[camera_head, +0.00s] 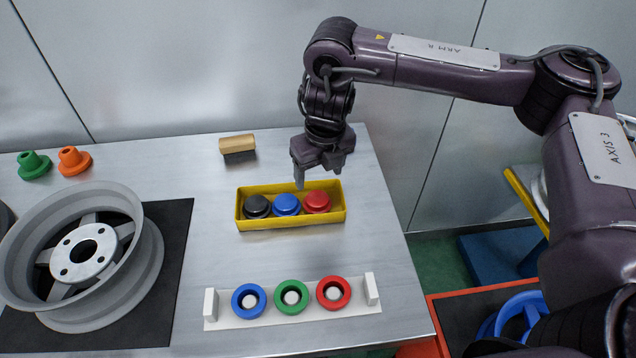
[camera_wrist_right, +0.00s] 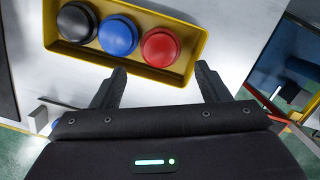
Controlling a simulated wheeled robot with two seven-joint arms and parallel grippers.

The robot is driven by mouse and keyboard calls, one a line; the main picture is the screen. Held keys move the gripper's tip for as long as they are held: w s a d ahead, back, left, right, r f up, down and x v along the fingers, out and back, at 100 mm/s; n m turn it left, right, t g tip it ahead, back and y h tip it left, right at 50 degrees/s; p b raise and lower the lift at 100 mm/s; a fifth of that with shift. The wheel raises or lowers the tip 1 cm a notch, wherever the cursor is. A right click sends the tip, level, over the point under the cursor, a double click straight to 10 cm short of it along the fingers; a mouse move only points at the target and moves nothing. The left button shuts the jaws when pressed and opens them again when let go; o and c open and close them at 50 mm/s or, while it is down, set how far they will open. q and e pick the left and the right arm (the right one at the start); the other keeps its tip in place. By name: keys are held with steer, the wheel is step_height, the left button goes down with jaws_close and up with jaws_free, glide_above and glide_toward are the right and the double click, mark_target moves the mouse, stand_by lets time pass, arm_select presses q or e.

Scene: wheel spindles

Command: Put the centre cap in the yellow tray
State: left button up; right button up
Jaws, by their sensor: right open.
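The yellow tray (camera_head: 290,225) stands on the metal table and also shows in the right wrist view (camera_wrist_right: 190,78). Three round domed caps sit in a row inside it: a black one (camera_head: 257,206), a blue one (camera_head: 286,204) and a red one (camera_head: 317,201). I cannot tell which of them is the centre cap. My right gripper (camera_head: 317,174) is over the tray's far side, pointing down. In the right wrist view its fingers (camera_wrist_right: 158,80) are apart with nothing between them, beside the tray's edge near the blue and red caps. My left gripper is not in view.
A grey wheel (camera_head: 85,255) lies on a black mat (camera_head: 170,260) at left. A white rack (camera_head: 222,312) holds blue, green and red rings in front. A wood-backed brush (camera_head: 237,146), a green part (camera_head: 33,164) and an orange part (camera_head: 73,160) stand behind.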

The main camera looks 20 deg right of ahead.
step_height(320, 180, up, 7)
steer(key=s+p, duration=0.1)
steer(key=shift+f, duration=0.15)
stand_by(0.4)
